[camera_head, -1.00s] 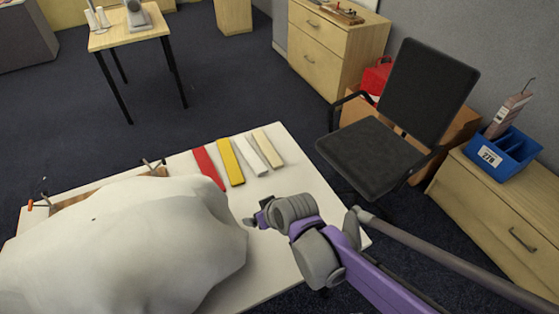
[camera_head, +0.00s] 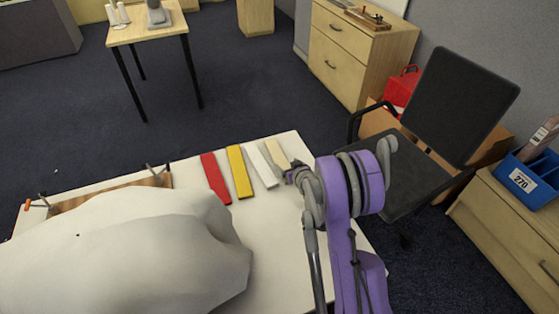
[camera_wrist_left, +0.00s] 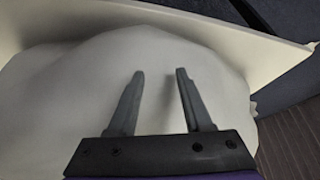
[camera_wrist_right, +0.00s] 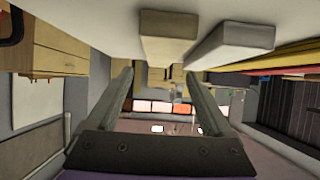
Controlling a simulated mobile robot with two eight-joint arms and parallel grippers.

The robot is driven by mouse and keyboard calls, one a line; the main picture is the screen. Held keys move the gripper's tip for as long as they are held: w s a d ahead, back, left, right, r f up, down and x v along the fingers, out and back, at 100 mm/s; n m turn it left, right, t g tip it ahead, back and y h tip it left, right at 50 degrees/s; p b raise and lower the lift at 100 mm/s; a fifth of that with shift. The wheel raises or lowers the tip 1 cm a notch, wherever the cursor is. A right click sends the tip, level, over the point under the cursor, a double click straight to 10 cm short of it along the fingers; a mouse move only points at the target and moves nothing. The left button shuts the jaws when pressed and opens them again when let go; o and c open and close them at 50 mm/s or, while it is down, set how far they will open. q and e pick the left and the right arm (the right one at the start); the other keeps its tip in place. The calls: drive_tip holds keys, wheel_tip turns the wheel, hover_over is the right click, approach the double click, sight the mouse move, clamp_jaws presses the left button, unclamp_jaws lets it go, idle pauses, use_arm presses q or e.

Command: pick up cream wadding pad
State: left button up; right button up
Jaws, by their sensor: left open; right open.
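The cream wadding pad (camera_head: 277,153) is the rightmost of the row of strips on the table, its near end close to my right gripper (camera_head: 292,174). In the right wrist view the cream pad (camera_wrist_right: 168,34) shows at the top, ahead of the fingers and roughly in line with the gap between them. My right gripper (camera_wrist_right: 160,78) is open and empty; I cannot tell if it touches the pad. My left gripper (camera_wrist_left: 160,74) is open over the large white draped form (camera_wrist_left: 100,80) and is outside the head view.
White (camera_head: 258,165), yellow (camera_head: 239,172) and red (camera_head: 215,178) strips lie left of the cream one. The white draped form (camera_head: 130,250) fills the table's left. A black chair (camera_head: 440,120) stands beyond the table's right. The white tabletop (camera_head: 270,225) is bare in the middle.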

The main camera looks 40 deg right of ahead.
sight(279, 158)
drive_tip(key=x, duration=0.8)
drive_tip(key=shift+w+r+p, duration=0.15)
drive_tip(key=shift+w+p, duration=0.1)
drive_tip(key=shift+p, duration=0.05)
